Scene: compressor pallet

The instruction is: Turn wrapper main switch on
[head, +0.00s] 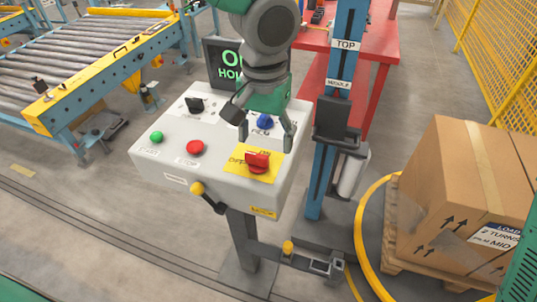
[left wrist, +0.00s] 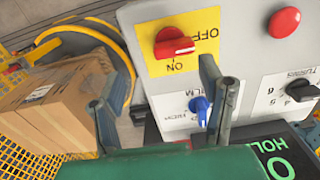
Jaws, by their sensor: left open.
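The main switch (head: 258,162) is a red rotary knob on a yellow plate marked OFF and ON, at the front right of a grey control box (head: 285,178). In the left wrist view the knob (left wrist: 175,42) lies crosswise, its white-marked handle pointing right, by the OFF lettering; ON is below it. My left gripper (head: 264,132) is open and empty above the box, over the blue FILM knob (head: 264,122) and just behind the red knob. In the left wrist view its fingers (left wrist: 152,86) are spread below the knob, apart from it. My right gripper is out of view.
The box also carries a green START button (head: 156,137), a red STOP button (head: 195,148) and a black knob (head: 195,104). A yellow-tipped lever (head: 198,188) projects in front. A blue mast (head: 320,170) and a carton on a pallet (head: 465,190) stand right.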

